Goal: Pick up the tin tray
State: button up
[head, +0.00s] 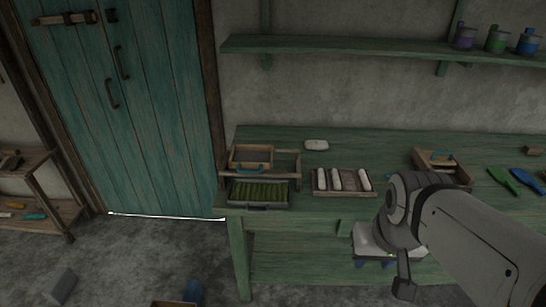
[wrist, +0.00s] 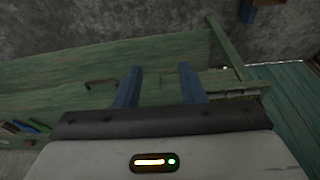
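A dark grey, shallow tray (head: 262,206) filled with green rows sits at the front left edge of the green bench; it looks like the tin tray, though its metal is hard to make out. A wooden frame with upright posts stands around or just behind it. My gripper (head: 373,264) is in front of the bench, to the right of the tray and lower in the picture, apart from it. In the wrist view, its two blue fingers (wrist: 158,88) are spread with nothing held between them. I cannot clearly pick out the tray in the wrist view.
On the bench (head: 400,145) are a wooden box (head: 250,153), a wooden tray with white rolls (head: 342,190), a white oval piece (head: 316,145), another wooden box (head: 443,165) and brushes. A shelf (head: 370,46) with tins hangs above. A blue object (head: 194,291) stands on the floor.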

aim_at(247, 193)
jog(key=u, duration=1.95)
jog(key=k, duration=1.1)
jog(key=z, duration=1.15)
jog(key=i, duration=0.95)
jog(key=z, duration=0.05)
